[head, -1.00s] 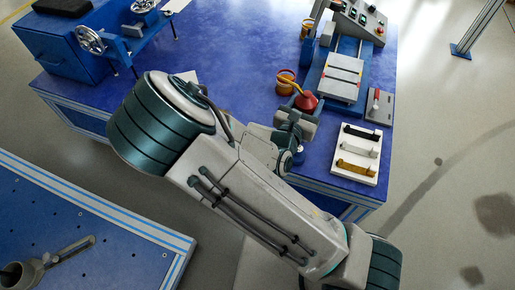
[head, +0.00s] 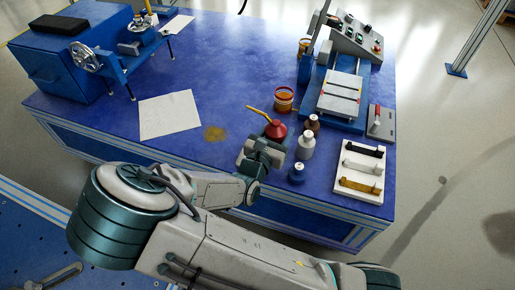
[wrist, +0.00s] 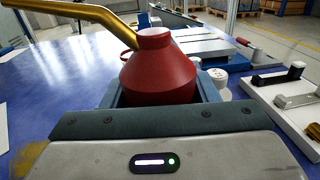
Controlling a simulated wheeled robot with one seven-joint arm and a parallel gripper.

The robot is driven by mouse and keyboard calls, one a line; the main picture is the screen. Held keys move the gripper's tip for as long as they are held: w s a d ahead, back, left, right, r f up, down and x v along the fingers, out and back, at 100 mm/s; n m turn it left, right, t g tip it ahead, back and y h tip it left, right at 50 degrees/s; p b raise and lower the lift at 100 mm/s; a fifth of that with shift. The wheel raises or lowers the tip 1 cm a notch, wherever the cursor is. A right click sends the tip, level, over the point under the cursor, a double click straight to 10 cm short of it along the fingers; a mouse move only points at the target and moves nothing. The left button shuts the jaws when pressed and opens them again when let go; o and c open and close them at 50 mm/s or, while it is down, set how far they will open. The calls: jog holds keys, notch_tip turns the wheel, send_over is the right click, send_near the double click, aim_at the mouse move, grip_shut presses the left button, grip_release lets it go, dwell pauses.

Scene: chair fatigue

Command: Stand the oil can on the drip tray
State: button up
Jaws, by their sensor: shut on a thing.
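The oil can (head: 276,129) is red with a cone-shaped body and a long brass spout that points up and left. My gripper (head: 264,148) is shut on its body. In the wrist view the oil can (wrist: 160,75) stands upright between the jaws, and its lower part is hidden by my gripper. The can appears over the blue table's near half; I cannot tell its height above the surface. I cannot make out a drip tray for certain in either view.
Brown, white (head: 306,147) and blue (head: 297,173) bottles stand close right of the can. A white holder (head: 346,191) with brackets is further right. A paper sheet (head: 170,114) and brown stain (head: 214,133) lie left, with bare tabletop around.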

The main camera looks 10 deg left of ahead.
jog(key=a+f, duration=0.1)
jog(key=a+f+b, duration=0.1)
jog(key=a, duration=0.1)
jog(key=a+f, duration=0.1)
jog(key=a, duration=0.1)
jog(key=shift+w+a+f+b, duration=0.25)
jog(key=shift+b, duration=0.15)
jog(key=shift+f+b, duration=0.55)
jog(key=shift+f, duration=1.15)
jog(key=shift+f, duration=0.1)
jog(key=o, duration=1.3)
jog(key=shift+f, duration=0.1)
jog(key=shift+f+b, duration=0.25)
jog(key=shift+b, duration=0.6)
jog(key=p+v, duration=0.1)
jog(key=v, duration=0.1)
jog(key=r+p+v, duration=0.1)
jog(key=p, duration=0.1)
jog(key=shift+s+a, duration=0.1)
jog(key=shift+s, duration=0.25)
jog(key=f+p+v, duration=0.1)
jog(key=p+v, duration=0.1)
jog(key=v, duration=0.8)
jog(key=shift+p, duration=0.4)
jog(key=shift+s, duration=0.1)
